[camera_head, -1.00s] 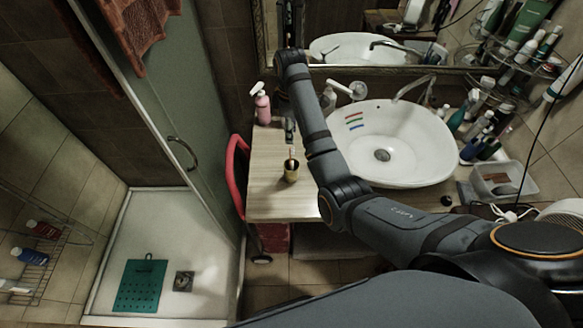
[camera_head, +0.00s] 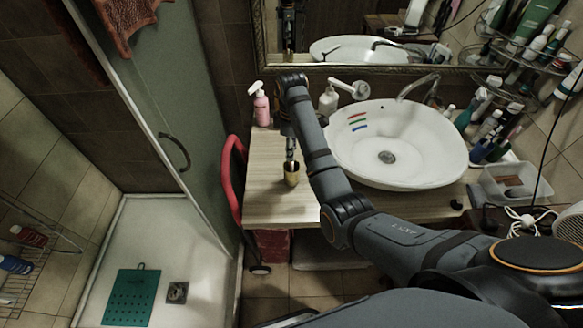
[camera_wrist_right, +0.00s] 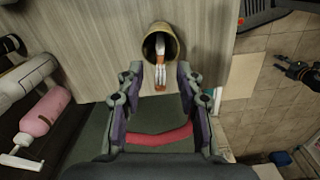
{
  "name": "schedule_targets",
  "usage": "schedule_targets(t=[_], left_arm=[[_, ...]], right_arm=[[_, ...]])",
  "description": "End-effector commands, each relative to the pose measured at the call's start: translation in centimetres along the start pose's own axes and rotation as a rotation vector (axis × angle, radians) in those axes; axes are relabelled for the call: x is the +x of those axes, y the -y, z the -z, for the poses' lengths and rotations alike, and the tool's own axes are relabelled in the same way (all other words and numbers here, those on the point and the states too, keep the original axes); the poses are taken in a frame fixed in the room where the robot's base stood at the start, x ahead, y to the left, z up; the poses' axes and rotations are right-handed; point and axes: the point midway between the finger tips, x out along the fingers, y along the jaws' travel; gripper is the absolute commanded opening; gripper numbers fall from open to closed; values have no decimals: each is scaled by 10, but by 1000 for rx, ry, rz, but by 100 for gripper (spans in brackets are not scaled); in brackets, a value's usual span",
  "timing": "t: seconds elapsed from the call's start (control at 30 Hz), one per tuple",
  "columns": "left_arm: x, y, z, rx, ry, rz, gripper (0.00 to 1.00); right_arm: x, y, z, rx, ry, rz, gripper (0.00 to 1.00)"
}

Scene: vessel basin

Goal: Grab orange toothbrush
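The orange toothbrush (camera_wrist_right: 160,78) stands in a small gold-brown cup (camera_head: 291,180) on the wooden counter. In the right wrist view, the cup's rim (camera_wrist_right: 175,42) is at the top and the toothbrush's white bristles and orange part point toward me. My right gripper (camera_wrist_right: 158,84) is open, with one finger on each side of the toothbrush's upper end; I see no clear contact. In the head view, my right gripper (camera_head: 290,147) is just above the cup and hides most of the toothbrush. A dark jointed part at the right wrist view's right edge seems to be my left gripper (camera_wrist_right: 298,72).
A pink pump bottle (camera_head: 262,107) stands behind the cup, and a white basin (camera_head: 430,165) is to the right. A red curved chair-like frame (camera_head: 231,175) borders the counter's left edge. Bare counter (camera_head: 265,203) lies in front of the cup.

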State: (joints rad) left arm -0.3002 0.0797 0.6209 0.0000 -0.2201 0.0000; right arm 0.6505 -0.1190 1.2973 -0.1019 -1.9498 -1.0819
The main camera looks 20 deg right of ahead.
Motion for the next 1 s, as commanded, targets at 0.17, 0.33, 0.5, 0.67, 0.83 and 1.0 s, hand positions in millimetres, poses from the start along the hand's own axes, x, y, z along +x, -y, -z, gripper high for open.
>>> schedule_targets(t=[0.17, 0.33, 0.5, 0.67, 0.83, 1.0], left_arm=[[0, 0, 0, 0, 0, 0, 40], [0, 0, 0, 0, 0, 0, 40], [0, 0, 0, 0, 0, 0, 40], [0, 0, 0, 0, 0, 0, 40], [-1, 0, 0, 0, 0, 0, 40], [-44, 3, 4, 0, 1, 0, 40]], right_arm=[[0, 0, 0, 0, 0, 0, 9], [0, 0, 0, 0, 0, 0, 0], [0, 0, 0, 0, 0, 0, 0], [-4, 0, 0, 0, -1, -1, 0], [-25, -1, 1, 0, -2, -4, 0], [-69, 0, 0, 0, 0, 0, 0]])
